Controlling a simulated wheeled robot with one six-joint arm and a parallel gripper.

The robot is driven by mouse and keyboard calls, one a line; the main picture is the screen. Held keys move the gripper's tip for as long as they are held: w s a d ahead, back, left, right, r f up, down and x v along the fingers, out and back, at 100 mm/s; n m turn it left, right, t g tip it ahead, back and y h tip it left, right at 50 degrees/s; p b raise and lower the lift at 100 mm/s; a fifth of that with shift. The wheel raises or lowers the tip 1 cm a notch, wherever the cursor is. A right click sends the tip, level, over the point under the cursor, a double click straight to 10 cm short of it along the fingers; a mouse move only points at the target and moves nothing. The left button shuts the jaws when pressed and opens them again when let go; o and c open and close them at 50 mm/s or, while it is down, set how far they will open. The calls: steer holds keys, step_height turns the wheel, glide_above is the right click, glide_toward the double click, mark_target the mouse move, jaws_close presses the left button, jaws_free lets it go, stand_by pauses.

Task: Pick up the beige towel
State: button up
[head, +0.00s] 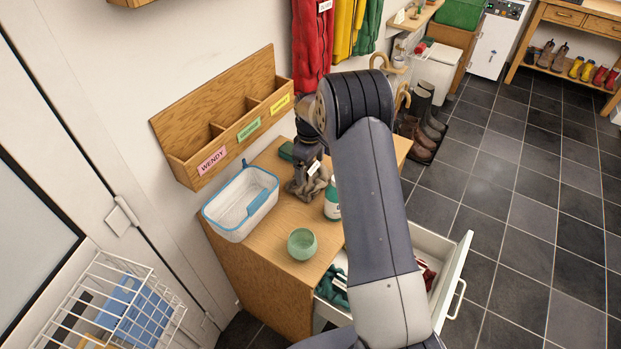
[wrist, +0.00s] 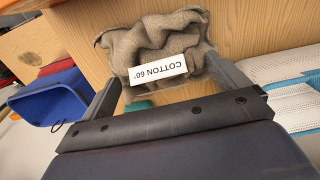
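The beige towel (wrist: 150,42) is a crumpled grey-brown cloth with a white "COTTON 60°" label, lying on the wooden cabinet top. In the head view the towel (head: 300,188) shows just below my gripper, partly hidden by it. My gripper (wrist: 162,72) is open, with one finger at each side of the towel in the wrist view. The right finger is very close to the towel's edge; I cannot tell if it touches. In the head view my gripper (head: 306,168) points down over the cabinet top.
A white basket with blue trim (head: 240,203), a green bowl (head: 301,244) and a bottle (head: 332,200) stand on the cabinet top (head: 268,253). A dark green item (head: 287,151) lies behind. A wooden wall rack (head: 215,130) is close by. A drawer (head: 447,275) below is open, with clothes inside.

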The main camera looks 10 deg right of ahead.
steer(key=c, duration=1)
steer(key=shift+r, duration=0.1)
